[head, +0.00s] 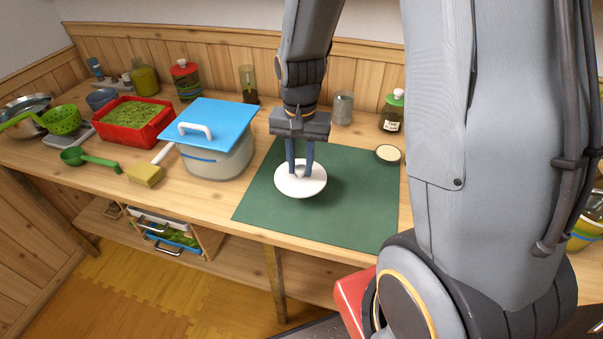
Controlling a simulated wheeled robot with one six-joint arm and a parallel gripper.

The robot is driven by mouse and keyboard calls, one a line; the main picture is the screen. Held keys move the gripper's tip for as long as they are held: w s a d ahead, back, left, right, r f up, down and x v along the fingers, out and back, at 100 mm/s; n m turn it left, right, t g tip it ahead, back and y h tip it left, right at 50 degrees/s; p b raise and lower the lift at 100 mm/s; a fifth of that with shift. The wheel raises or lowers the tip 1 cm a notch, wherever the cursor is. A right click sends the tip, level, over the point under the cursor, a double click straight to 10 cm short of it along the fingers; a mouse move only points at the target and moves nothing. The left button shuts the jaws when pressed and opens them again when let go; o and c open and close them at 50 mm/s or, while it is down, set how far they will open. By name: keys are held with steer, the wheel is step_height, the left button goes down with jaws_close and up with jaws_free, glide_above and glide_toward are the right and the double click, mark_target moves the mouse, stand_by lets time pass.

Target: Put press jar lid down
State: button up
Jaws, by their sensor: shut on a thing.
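My gripper (301,165) points down over the green mat (360,210) in the head view. Its two dark blue fingers are shut on the white round press jar lid (301,188), close to the lid's centre. The lid looks about level. A soft shadow shows on the mat around it. I cannot tell whether the lid touches the mat or hangs a little above it.
A white container (217,162) with a blue lid (213,125) stands left of the mat. A glass jar (343,108) and a green-lidded jar (393,112) stand behind. The mat's front is clear.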

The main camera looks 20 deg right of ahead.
mark_target(300, 168)
steer(key=shift+f, duration=1.95)
steer(key=o, duration=1)
steer(key=shift+f, duration=0.1)
steer(key=shift+o, duration=0.2)
step_height(300, 168, up, 12)
steer(key=shift+f+b, duration=0.1)
steer(key=shift+b, duration=0.55)
steer(key=shift+s, duration=0.3)
steer(key=s+f+n, duration=0.2)
steer(key=s+n, duration=0.4)
steer(key=s, duration=0.2)
steer(key=shift+s+f+n+t, duration=0.3)
steer(key=shift+s+f+t, duration=0.05)
steer(key=shift+s+t, duration=0.05)
